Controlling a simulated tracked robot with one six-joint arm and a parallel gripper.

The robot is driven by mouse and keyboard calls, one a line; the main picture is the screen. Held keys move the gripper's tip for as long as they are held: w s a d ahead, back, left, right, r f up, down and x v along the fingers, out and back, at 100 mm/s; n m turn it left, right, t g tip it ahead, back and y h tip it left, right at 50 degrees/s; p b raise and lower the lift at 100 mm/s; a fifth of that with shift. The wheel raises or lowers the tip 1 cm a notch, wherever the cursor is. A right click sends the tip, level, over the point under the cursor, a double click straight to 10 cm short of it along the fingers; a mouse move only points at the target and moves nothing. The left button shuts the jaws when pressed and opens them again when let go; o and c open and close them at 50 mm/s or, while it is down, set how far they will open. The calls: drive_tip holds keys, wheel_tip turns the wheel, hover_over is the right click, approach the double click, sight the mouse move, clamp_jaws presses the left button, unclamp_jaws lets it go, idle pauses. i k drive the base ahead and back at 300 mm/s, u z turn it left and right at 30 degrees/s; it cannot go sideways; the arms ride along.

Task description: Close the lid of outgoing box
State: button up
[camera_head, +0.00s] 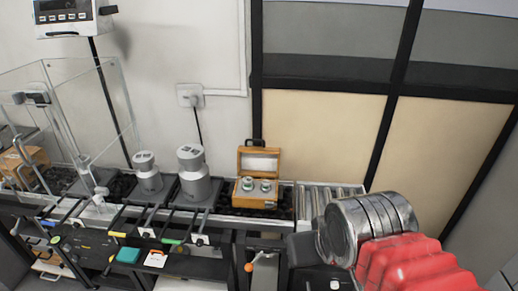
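A small wooden box (250,200) stands on the dark bench strip right of the middle. Its hinged lid (259,162) is open and stands upright at the back, showing a pale lining. Inside sit two small silver weights (265,186). I take this open box to be the outgoing box; no label on it is readable. My arm, silver with a red ridged part, fills the lower right, in front of and to the right of the box. A dark grey piece (303,249) at its left end may be my gripper. Its fingers cannot be made out.
Two grey metal weights (194,178) (147,172) stand left of the box. A clear-walled case (95,110) and another brown box (24,160) are at far left. A roller section (313,197) lies right of the box. Wall panels rise behind.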

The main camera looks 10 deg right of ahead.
sight(263, 161)
drive_tip(key=z, duration=0.05)
drive_tip(key=i, duration=0.5)
drive_tip(key=u, duration=0.05)
drive_tip(key=k, duration=1.35)
drive_tip(key=u, duration=0.3)
drive_tip(key=i, duration=1.8)
drive_tip(key=z, duration=0.45)
